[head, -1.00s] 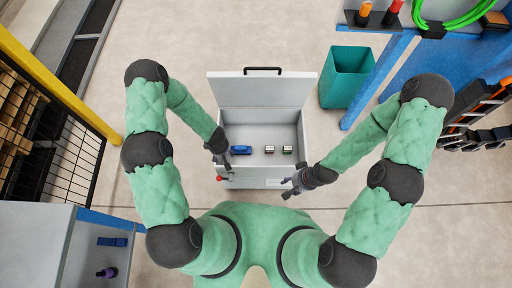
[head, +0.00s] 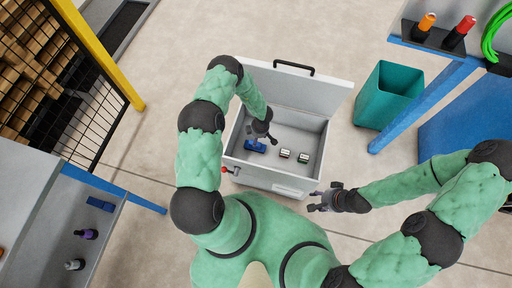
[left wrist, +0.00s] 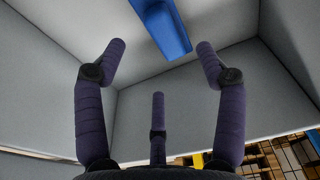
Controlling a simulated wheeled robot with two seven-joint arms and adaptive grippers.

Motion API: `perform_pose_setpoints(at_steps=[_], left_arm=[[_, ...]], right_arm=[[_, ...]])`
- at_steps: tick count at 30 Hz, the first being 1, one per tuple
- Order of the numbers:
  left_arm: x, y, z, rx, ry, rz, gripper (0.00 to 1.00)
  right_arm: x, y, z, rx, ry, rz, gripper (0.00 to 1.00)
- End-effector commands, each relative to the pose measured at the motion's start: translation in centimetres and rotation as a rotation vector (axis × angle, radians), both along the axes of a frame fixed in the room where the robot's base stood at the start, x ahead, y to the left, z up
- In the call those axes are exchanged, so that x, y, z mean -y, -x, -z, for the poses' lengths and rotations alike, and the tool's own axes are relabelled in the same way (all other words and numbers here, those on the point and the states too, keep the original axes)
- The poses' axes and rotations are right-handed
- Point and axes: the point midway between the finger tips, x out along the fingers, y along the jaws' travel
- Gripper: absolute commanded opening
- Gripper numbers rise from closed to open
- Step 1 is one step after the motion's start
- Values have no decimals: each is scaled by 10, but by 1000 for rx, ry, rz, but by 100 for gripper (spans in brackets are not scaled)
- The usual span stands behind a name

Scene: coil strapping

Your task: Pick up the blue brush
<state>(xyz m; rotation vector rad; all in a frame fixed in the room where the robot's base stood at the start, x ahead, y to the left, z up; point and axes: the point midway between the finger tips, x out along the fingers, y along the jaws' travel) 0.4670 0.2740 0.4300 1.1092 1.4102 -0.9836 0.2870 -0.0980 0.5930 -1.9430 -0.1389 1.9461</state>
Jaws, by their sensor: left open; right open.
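The blue brush (head: 256,146) lies on the floor of the grey open-topped box (head: 232,140), near its left side. It also shows in the left wrist view (left wrist: 166,28), at the top, beyond the fingertips. My left gripper (head: 268,137) is inside the box, just above and beside the brush. Its fingers (left wrist: 160,62) are spread open with nothing between them, and the brush looks apart from them. My right gripper (head: 318,201) is open and empty, outside the box near its front right corner.
Two small blocks (head: 285,153) (head: 303,157) stand in the box to the right of the brush. The raised lid (head: 300,86) is behind. A teal bin (head: 390,94) stands at right.

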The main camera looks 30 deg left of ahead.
Motion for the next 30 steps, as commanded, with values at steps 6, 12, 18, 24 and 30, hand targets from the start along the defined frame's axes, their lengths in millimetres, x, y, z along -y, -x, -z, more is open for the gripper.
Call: perform_pose_setpoints(at_steps=[6,12,18,24,30], left_arm=[[-2,1,18,1,0,1,71],[-3,3,38,-1,0,0,71],[-6,4,65,0,0,1,71],[-7,4,66,1,0,2,71],[-7,4,66,1,0,1,37]], right_arm=[[0,0,9,0,0,0,46],[0,0,22,0,0,0,46],[0,0,37,0,0,0,46],[0,0,36,0,0,0,46],[0,0,36,0,0,0,46]])
